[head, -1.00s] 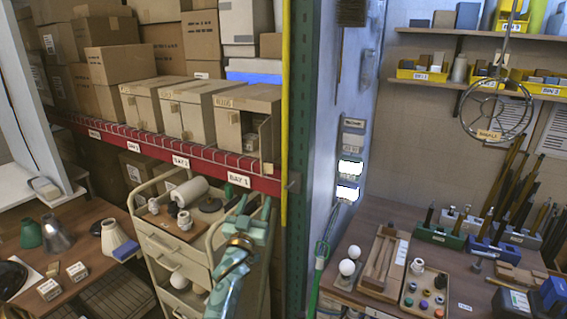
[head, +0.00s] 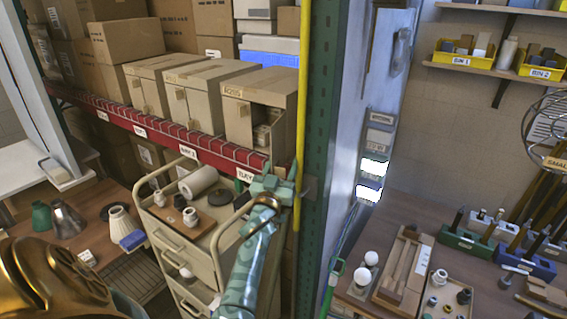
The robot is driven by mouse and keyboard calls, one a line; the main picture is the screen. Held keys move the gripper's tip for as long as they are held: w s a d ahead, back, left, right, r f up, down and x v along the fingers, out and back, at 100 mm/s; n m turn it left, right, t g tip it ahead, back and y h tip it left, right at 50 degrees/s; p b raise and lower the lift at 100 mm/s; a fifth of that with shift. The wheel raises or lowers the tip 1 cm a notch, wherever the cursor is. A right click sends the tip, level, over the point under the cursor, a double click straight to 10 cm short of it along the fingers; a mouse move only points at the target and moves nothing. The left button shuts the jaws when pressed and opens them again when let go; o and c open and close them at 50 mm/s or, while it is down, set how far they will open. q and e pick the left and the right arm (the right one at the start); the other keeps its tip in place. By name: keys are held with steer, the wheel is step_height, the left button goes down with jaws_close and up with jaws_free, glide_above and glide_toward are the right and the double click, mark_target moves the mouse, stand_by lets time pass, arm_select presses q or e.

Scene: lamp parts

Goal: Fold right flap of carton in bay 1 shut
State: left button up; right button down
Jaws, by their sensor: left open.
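The carton in bay 1 (head: 237,123) is the rightmost tan box in the front row on the red-edged shelf, above the BAY 1 label (head: 245,175). The left part of its front is covered by a panel. The right part is open, and small pale boxes (head: 262,134) show inside. The right flap (head: 281,140) seems to stand outward at the right of the opening, seen at a steep angle. My left gripper (head: 273,182), teal, is open at the shelf's front edge, just below the opening. I cannot tell whether it touches anything. My right gripper is not seen.
A yellow pole (head: 302,100) and a green rack post (head: 318,130) stand close to the right of the carton. A cream cart (head: 185,245) with lamp parts on top stands below the shelf. More cartons (head: 190,95) stand close on the left.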

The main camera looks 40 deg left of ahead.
arm_select(q)
steer(key=shift+s+d+r, duration=0.1)
steer(key=c, duration=0.4)
jaws_close()
